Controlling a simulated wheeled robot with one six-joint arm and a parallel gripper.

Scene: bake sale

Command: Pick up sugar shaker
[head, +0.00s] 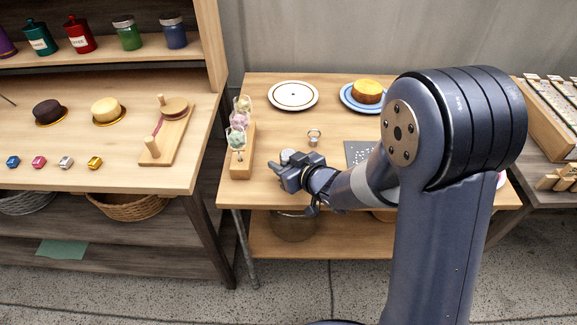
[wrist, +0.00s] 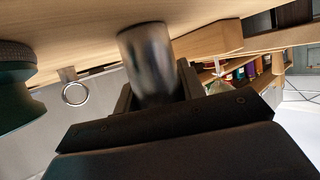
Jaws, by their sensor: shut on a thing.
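The sugar shaker (wrist: 146,62) is a shiny grey metal cylinder in the wrist view. It stands between the two dark fingers of my gripper (wrist: 152,90), which are shut on it. One end of it is close to the wooden table surface; I cannot tell whether it touches. In the head view my gripper (head: 284,172) is over the front left of the middle table (head: 262,95). Only a small pale top of the shaker (head: 287,155) shows there, and the fingers hide the rest.
A wooden rack with pastel items (head: 241,160) stands just left of my gripper. A small metal cup-like thing (head: 313,137) stands behind it. A white plate (head: 293,95) and a blue plate with a cake (head: 368,92) are at the back. A grey mat (head: 358,153) lies right.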

